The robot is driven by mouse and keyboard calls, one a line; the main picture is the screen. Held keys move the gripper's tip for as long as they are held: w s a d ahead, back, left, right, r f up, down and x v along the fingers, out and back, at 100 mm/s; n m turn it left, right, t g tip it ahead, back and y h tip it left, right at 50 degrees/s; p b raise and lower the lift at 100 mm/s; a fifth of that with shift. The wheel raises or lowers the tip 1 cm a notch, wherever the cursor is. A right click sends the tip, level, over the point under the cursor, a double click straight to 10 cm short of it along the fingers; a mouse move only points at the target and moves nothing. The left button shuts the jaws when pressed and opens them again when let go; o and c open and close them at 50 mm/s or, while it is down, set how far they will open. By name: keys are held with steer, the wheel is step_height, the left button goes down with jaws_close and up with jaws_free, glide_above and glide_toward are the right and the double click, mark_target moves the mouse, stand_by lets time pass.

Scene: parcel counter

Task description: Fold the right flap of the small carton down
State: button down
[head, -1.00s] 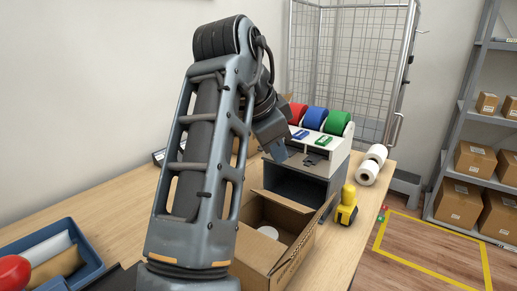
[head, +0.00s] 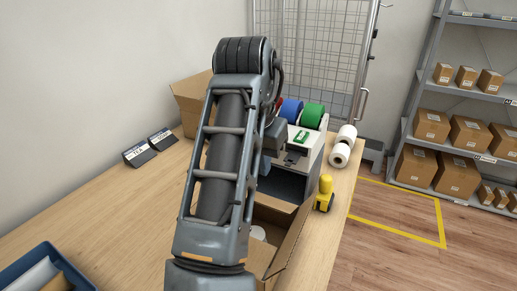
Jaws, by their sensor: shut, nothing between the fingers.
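An open brown carton (head: 288,262) stands on the wooden table, low in the middle of the head view. Its right flap (head: 294,236) stands up and leans outward. A white round thing (head: 258,232) shows inside. My arm hides the carton's left side. My gripper (head: 264,166) is mostly hidden behind my arm, above and behind the carton, apart from it. It is shut and holds nothing that I can see.
A second open carton (head: 190,104) stands at the back left. A dispenser with coloured rolls (head: 312,116), a yellow tool (head: 325,194) and white rolls (head: 341,154) stand at the right. A blue tray (head: 70,272) is front left. The left table is mostly clear.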

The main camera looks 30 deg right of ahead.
steer(key=b, duration=0.4)
glide_above(261, 201)
step_height(261, 201, down, 5)
steer(key=shift+s+f, duration=0.1)
steer(key=shift+s, duration=0.05)
steer(key=shift+s+a+f+b, duration=0.3)
steer(key=shift+a+f+b, duration=0.15)
steer(key=shift+f+b, duration=0.35)
